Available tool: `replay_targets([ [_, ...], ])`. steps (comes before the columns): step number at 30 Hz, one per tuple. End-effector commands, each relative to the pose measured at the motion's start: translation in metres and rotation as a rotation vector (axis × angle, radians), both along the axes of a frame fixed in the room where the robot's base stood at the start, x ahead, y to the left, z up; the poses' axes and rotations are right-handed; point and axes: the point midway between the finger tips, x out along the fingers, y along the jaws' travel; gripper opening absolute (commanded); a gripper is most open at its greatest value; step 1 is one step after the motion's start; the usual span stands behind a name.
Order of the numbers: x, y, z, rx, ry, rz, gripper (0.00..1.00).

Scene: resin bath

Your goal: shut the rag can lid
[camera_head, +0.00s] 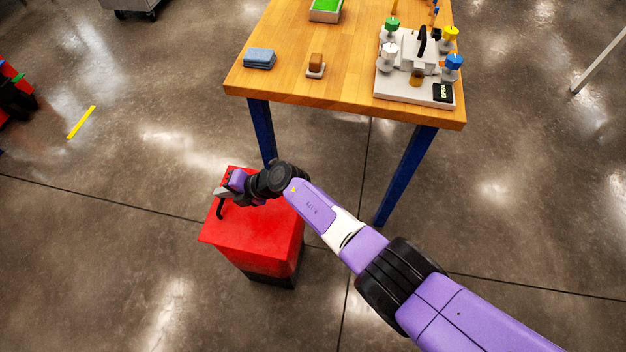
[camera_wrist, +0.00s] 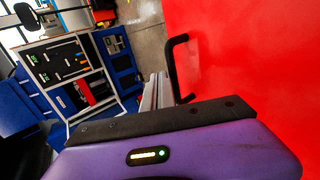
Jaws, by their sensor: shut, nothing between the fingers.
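The red rag can (camera_head: 272,262) stands on the floor below the table's front edge, with a dark base. Its red lid (camera_head: 255,222) lies over the top and looks flat; I see no gap under it, but my arm hides part of it. A black bar handle (camera_head: 220,210) sits near the lid's left edge. My gripper (camera_head: 221,192) is shut and empty over that left edge, beside the handle. In the wrist view the lid (camera_wrist: 250,60) fills the right side, and my finger ends (camera_wrist: 157,88) are close to the handle (camera_wrist: 172,68); I cannot tell whether they touch.
A wooden table (camera_head: 340,75) with blue legs stands behind the can. It holds blue cloths (camera_head: 259,58), a brush-like block (camera_head: 316,66), a green tray (camera_head: 326,10) and a white valve unit (camera_head: 415,80). The floor left of the can is clear.

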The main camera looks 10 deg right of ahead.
Motion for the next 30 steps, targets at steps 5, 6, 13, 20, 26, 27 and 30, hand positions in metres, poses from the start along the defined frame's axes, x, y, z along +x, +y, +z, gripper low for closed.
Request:
replay_targets([
  [5,0.000,0.000,0.000,0.000,0.000,0.000,0.00],
  [6,0.000,0.000,0.000,0.000,0.000,0.000,0.00],
  [13,0.000,0.000,0.002,0.000,0.000,0.000,0.00],
  [20,-0.001,0.000,0.023,-0.001,0.000,0.000,0.00],
  [26,-0.003,0.001,0.047,-0.001,0.000,0.001,0.00],
  [27,-0.003,-0.001,0.053,0.000,-0.001,0.000,0.00],
  [30,-0.005,-0.004,0.069,0.001,-0.001,-0.001,0.00],
])
